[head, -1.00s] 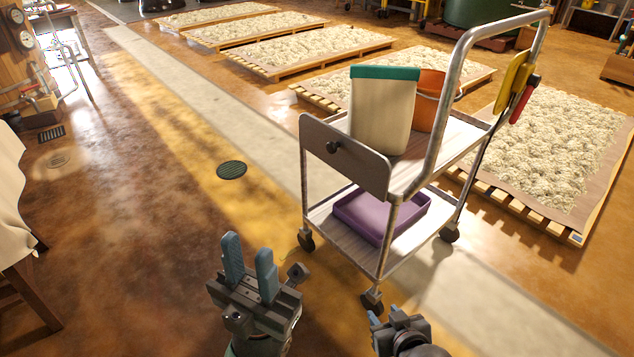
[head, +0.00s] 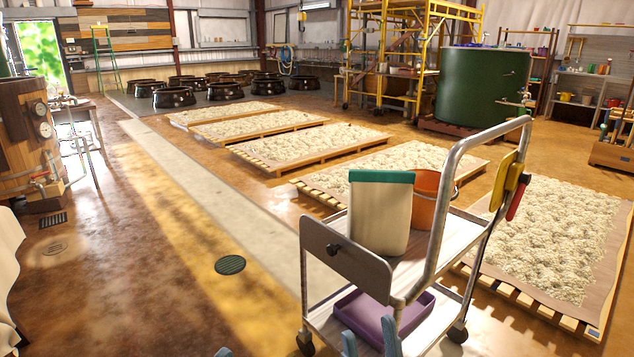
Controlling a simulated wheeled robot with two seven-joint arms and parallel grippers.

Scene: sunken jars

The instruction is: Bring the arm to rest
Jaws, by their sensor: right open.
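My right gripper (head: 369,341) shows at the bottom edge of the head view as two blue fingertips set apart, with nothing visible between them. They overlap the lower front of the cart in the picture; the rest of that arm is out of frame. My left gripper (head: 224,352) shows only as a small blue tip at the bottom edge, left of the cart, so I cannot see its jaw gap. No held object is visible at either gripper.
A metal cart (head: 345,262) stands close ahead, carrying a cream bin (head: 380,218), an orange bucket (head: 428,200) and a purple tray (head: 368,318). Pallets of pale material (head: 405,162) lie beyond. A draped cloth (head: 8,260) is at left.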

